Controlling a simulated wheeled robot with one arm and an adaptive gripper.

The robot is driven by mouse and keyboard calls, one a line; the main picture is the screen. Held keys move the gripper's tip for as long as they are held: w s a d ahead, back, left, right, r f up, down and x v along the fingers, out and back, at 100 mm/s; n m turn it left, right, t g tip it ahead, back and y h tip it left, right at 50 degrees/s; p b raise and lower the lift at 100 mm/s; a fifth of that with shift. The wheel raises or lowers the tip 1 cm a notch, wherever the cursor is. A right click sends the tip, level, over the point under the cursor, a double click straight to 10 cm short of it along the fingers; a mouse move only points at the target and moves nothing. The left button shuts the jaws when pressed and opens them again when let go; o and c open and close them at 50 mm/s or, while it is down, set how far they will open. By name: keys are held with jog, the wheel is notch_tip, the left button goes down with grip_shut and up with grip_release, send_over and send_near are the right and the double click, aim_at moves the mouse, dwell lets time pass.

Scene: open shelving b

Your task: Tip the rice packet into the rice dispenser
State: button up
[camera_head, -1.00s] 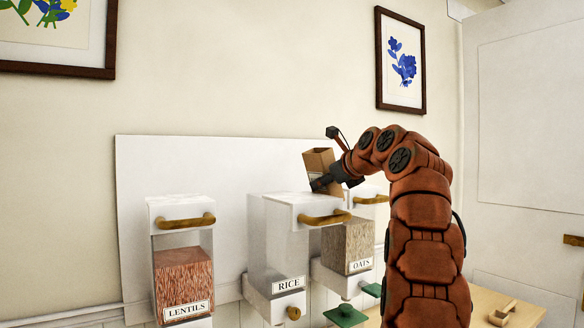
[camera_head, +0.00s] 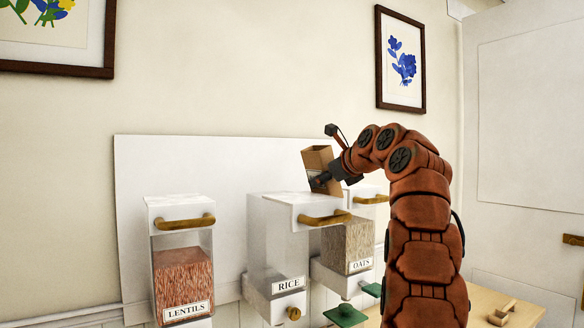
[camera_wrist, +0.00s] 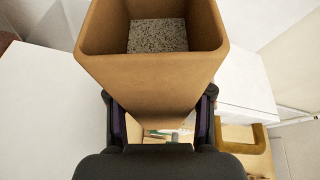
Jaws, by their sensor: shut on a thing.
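The rice packet (camera_head: 318,159) is a brown open-topped carton, tilted, in the air above and behind the rice dispenser's lid. My gripper (camera_head: 329,180) is shut on it. In the wrist view the packet (camera_wrist: 150,85) has its mouth open, with pale speckled grain inside, and the fingers of my gripper (camera_wrist: 160,108) grip both sides. The rice dispenser (camera_head: 268,238) is a clear bin labelled RICE that looks empty. Its white lid (camera_head: 283,205) with a wooden handle appears to be on. The packet's lower part is partly hidden by my gripper.
The lentils dispenser (camera_head: 183,270) stands to the left and the oats dispenser (camera_head: 347,238) to the right, partly behind the rice one. A white panel (camera_head: 190,165) is behind them. A green piece (camera_head: 344,316) and a small wooden scoop-like thing (camera_head: 502,313) are low at the right.

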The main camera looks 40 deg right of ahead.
jog(key=shift+w+a+r, duration=0.2)
jog(key=shift+r, duration=0.05)
dwell(0.7)
jog(key=shift+d, duration=0.1)
jog(key=shift+w+r+p, duration=0.25)
jog(key=shift+r+p, duration=0.05)
jog(key=shift+p, duration=0.1)
dwell(0.5)
jog(key=shift+w+a+r+n+p, duration=0.25)
jog(key=shift+w+a+n+p, duration=0.15)
jog(key=shift+w, duration=0.25)
dwell(1.1)
